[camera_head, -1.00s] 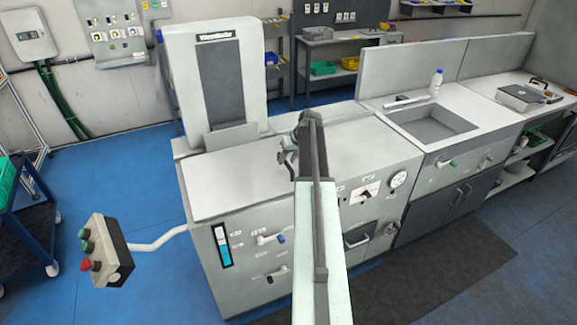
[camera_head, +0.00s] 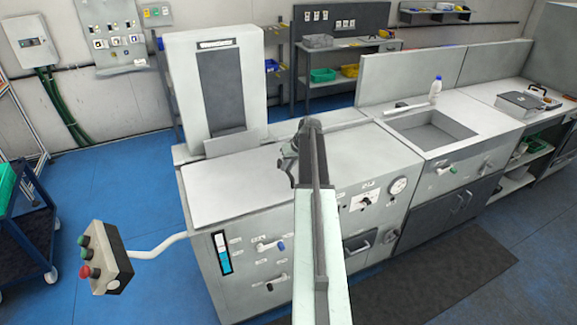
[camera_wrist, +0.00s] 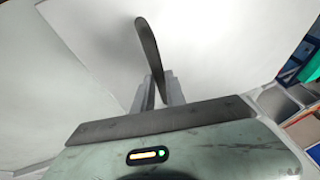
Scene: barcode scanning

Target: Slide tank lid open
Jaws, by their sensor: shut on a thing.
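The tank lid (camera_head: 235,190) is a flat pale panel on top of the left machine, and it looks closed over the tank. It also fills much of the wrist view (camera_wrist: 85,35). A dark, thin upright handle (camera_wrist: 148,42) rises between the fingers of my gripper (camera_wrist: 160,90) in the wrist view, and the fingers are shut on it. In the head view my gripper (camera_head: 287,168) is at the lid's right end, partly hidden behind my own arm.
A tall grey unit (camera_head: 218,85) stands behind the lid. A sink (camera_head: 432,130) and a white bottle (camera_head: 436,88) are to the right. A button box (camera_head: 104,258) sticks out at the front left.

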